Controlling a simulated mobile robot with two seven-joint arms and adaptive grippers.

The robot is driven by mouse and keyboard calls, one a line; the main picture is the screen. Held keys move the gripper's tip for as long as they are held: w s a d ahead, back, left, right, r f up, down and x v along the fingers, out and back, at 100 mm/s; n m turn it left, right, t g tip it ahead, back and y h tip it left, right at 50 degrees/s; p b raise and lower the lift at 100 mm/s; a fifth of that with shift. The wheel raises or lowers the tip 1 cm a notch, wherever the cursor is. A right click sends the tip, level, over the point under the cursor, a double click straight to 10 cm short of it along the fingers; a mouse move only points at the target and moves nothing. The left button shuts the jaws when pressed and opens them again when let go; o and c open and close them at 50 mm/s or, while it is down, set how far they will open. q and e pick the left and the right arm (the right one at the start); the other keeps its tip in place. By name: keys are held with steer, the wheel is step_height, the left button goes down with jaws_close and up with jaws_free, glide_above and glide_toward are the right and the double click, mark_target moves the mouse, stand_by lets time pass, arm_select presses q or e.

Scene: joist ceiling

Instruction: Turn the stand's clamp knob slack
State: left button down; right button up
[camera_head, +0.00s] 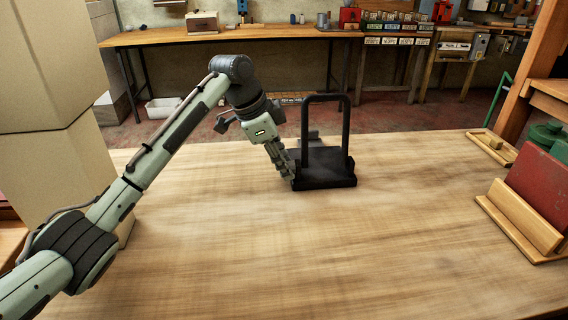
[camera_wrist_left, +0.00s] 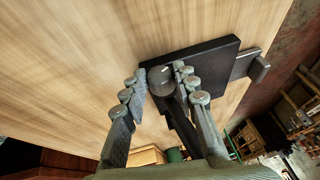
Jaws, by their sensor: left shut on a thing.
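The black stand (camera_head: 325,181) stands upright on the wooden table, with a flat base and an upside-down U frame. In the left wrist view its dark base plate (camera_wrist_left: 212,55) shows from close up. The round dark clamp knob (camera_wrist_left: 160,80) sits at the side of the stand, between the fingertips. My left gripper (camera_head: 289,181) reaches down to the stand's left side. In the left wrist view the left gripper (camera_wrist_left: 160,70) is shut on the knob, one finger on each side. In the head view the gripper hides the knob. My right gripper is out of view.
Large cardboard boxes (camera_head: 50,60) rise at the left. At the right are a red block (camera_head: 540,185) on a wooden holder, a green container (camera_head: 546,133) and a small wooden tray (camera_head: 492,148). The table's front and middle are clear. A workbench (camera_head: 240,33) stands behind.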

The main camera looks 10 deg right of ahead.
arm_select(q)
steer(key=shift+w+g, duration=0.15)
steer(key=shift+g, duration=0.75)
steer(key=c, duration=1.5)
jaws_free()
steer(key=shift+o, duration=0.2)
steer(key=v, duration=1.2)
steer(key=shift+w, duration=0.1)
